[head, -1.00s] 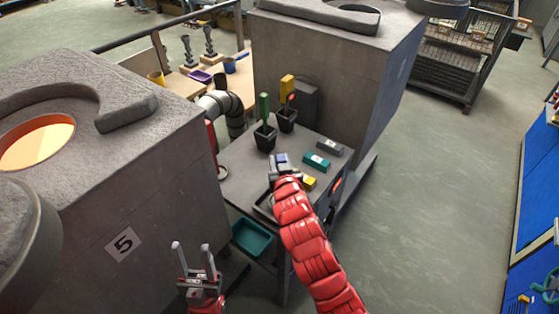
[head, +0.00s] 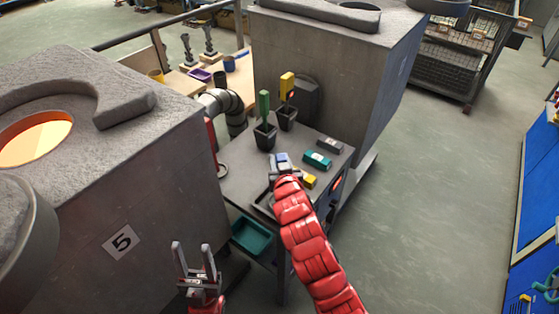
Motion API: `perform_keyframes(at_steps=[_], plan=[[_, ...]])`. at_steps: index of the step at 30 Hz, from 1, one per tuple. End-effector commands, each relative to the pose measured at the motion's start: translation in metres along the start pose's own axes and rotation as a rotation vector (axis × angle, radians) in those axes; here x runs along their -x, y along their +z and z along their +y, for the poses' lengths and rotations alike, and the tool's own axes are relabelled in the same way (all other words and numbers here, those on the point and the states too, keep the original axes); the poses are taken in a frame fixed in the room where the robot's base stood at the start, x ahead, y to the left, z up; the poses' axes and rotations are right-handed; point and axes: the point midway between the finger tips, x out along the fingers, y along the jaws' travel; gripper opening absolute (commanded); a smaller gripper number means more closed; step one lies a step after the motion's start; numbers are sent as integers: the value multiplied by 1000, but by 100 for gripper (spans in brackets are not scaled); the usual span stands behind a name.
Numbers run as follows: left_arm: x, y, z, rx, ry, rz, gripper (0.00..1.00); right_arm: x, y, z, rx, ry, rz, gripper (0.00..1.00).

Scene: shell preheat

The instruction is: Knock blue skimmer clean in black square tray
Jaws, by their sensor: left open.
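My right gripper (head: 279,168) is at the end of the red arm, over the front of the grey side table. It is small and partly hidden by its wrist. A blue piece, the blue skimmer's handle (head: 282,158), shows between its fingers; the skimmer's lower part is hidden. The black square tray (head: 262,202) lies at the table's front left, its rim showing left of the red arm, which covers much of it. My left gripper (head: 194,262) is open and empty, pointing up in front of the furnace block marked 5, apart from the table.
Black holders carry a green-handled tool (head: 264,105) and a yellow-handled tool (head: 287,87) at the table's back. Teal (head: 317,160), grey (head: 330,146) and yellow (head: 310,182) blocks lie right of the gripper. A teal bin (head: 252,236) sits below. Furnace blocks stand left and behind; the right floor is clear.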

Motion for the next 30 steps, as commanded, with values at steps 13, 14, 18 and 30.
perform_keyframes(at_steps=[13, 14, 18, 30], plan=[[-13, -2, -1, 0, 0, 0, 50, 14, -47, 0, -2, 1, 4, 0], [-13, -2, -1, 0, 0, 0, 50, 14, -50, 0, -2, 1, 3, 0], [-16, -3, -1, 0, 0, 0, 50, 19, -65, 0, -1, -1, 5, 0], [-19, -3, -1, 0, 0, 0, 50, 25, -85, 0, 0, 0, 2, 0]])
